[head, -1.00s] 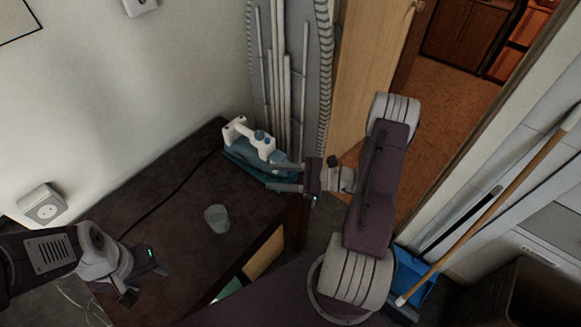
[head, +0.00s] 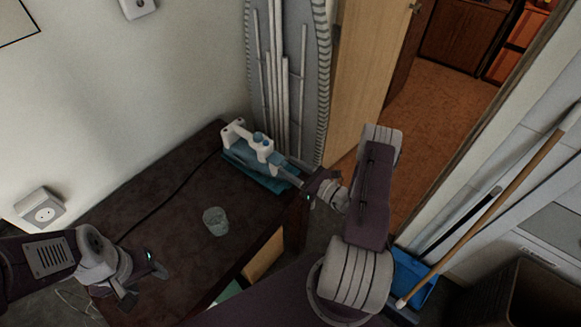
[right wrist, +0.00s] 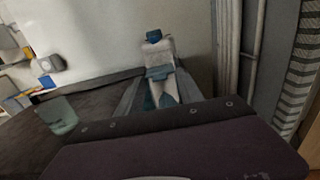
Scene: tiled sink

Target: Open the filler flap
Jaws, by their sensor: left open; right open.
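A blue and white steam iron (head: 262,152) sits at the far right corner of the dark table, and it also shows in the right wrist view (right wrist: 158,58). Blue parts stand on top of its white body, but I cannot make out which is the filler flap or whether it is open. My right gripper (head: 291,172) is at the iron's right end, open. In the right wrist view its fingers (right wrist: 158,92) stand on either side of the iron's near part; contact is unclear. My left gripper (head: 145,286) is open and empty over the table's front left, away from the iron.
A translucent cup (head: 215,221) stands on the dark table (head: 175,225), near the iron. A black cord runs across the tabletop. An ironing board (head: 322,80) leans behind the iron. A wall socket (head: 42,209) is at left. The table's middle is mostly clear.

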